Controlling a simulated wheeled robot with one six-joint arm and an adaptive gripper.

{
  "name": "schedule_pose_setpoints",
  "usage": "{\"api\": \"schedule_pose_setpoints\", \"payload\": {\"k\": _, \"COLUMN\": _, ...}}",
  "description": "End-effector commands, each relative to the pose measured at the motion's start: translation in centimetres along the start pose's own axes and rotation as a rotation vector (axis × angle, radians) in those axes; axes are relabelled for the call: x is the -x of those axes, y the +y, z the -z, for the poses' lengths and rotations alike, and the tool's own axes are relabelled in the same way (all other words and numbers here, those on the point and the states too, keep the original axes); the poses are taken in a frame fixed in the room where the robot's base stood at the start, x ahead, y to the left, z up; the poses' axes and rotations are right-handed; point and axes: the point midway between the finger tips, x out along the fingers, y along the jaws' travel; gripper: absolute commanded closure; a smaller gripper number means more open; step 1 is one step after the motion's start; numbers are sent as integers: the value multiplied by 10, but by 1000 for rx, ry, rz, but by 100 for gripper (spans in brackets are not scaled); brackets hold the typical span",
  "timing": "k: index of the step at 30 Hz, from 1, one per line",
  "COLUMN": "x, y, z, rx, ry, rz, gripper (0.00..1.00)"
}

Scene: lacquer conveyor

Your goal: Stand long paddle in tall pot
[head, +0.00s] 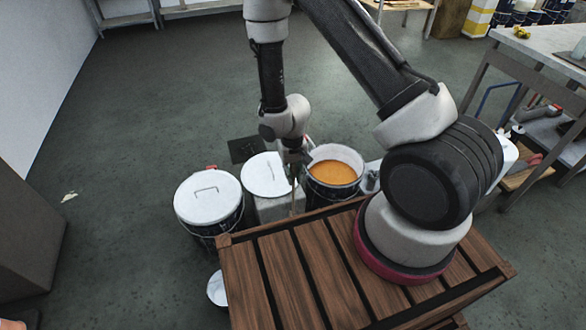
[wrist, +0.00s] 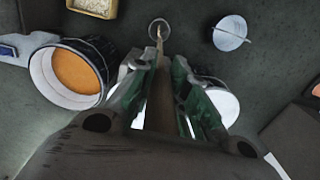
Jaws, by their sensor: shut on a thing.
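The long paddle (head: 293,196) is a thin wooden stick hanging nearly upright below my gripper (head: 294,155) in the head view. In the wrist view my gripper (wrist: 164,82) has its green-padded fingers closed on the paddle (wrist: 160,62). The paddle runs away from the camera. Its far end overlaps a small round grey-rimmed vessel (wrist: 167,24), which looks like the tall pot seen from above. I cannot tell whether the end is inside the pot or above it. In the head view I cannot make out this pot.
An open bucket of orange lacquer (head: 335,173) stands right of the paddle. A white-lidded bucket (head: 208,198) and another white-lidded container (head: 264,174) stand to the left. A slatted wooden surface (head: 290,275) lies in front. A white round item (wrist: 230,34) is on the floor.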

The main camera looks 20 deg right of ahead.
Motion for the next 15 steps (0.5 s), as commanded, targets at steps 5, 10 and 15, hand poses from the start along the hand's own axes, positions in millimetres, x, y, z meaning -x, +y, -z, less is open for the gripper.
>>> {"api": "schedule_pose_setpoints", "payload": {"k": 5, "x": -16, "y": 0, "z": 0, "rx": -1, "ry": 0, "rz": 0, "gripper": 100}}
{"api": "schedule_pose_setpoints", "payload": {"k": 10, "x": -31, "y": 0, "z": 1, "rx": 0, "ry": -1, "rz": -1, "gripper": 100}}
{"api": "schedule_pose_setpoints", "payload": {"k": 15, "x": -46, "y": 0, "z": 1, "rx": -1, "ry": 0, "rz": -1, "gripper": 100}}
